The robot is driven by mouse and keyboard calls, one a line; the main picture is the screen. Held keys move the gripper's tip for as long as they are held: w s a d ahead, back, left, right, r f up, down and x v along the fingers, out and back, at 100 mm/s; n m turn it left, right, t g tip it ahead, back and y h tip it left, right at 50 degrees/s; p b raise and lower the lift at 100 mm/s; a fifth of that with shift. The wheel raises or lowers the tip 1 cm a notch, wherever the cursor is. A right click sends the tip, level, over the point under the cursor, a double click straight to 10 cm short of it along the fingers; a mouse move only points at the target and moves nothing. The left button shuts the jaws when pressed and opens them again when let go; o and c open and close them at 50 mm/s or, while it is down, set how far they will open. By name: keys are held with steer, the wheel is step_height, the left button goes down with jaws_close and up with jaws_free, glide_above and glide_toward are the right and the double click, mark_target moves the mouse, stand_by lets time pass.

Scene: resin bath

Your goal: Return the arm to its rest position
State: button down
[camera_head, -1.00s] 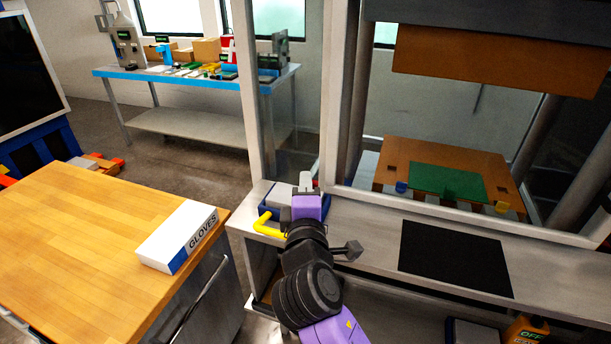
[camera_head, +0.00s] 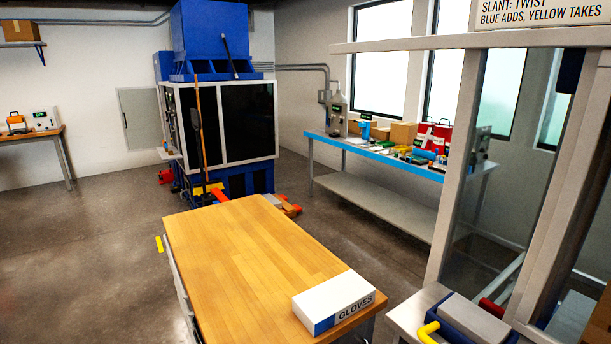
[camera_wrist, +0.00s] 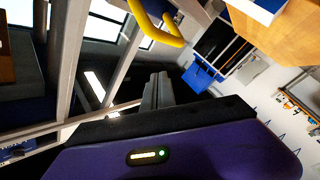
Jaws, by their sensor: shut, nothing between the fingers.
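My gripper (camera_wrist: 158,90) shows only in the wrist view. Its two grey fingers are together with nothing between them. The purple gripper body fills the bottom of that view. A yellow bent handle (camera_wrist: 153,27) lies above the fingertips in the picture, apart from them. The same yellow handle (camera_head: 430,331) is at the bottom of the head view, beside a blue block with a grey top (camera_head: 474,318). My arm is out of the head view.
A wooden-topped bench (camera_head: 235,255) with a white glove box (camera_head: 335,300) stands in front. A framed press enclosure (camera_head: 450,180) rises at the right. A blue-edged side table (camera_head: 385,155) and a blue machine (camera_head: 222,120) stand behind. Grey floor (camera_head: 80,240) is open at the left.

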steer(key=s+f+m+g+y, duration=0.1)
steer(key=s+f, duration=0.4)
steer(key=s, duration=1.1)
steer(key=s+a+f+m+g+y, duration=0.1)
steer(key=s+f+m+g, duration=0.2)
steer(key=s, duration=1.2)
steer(key=f+m, duration=0.2)
steer(key=m, duration=0.1)
steer(key=shift+s+m, duration=0.3)
steer(key=shift+s, duration=0.05)
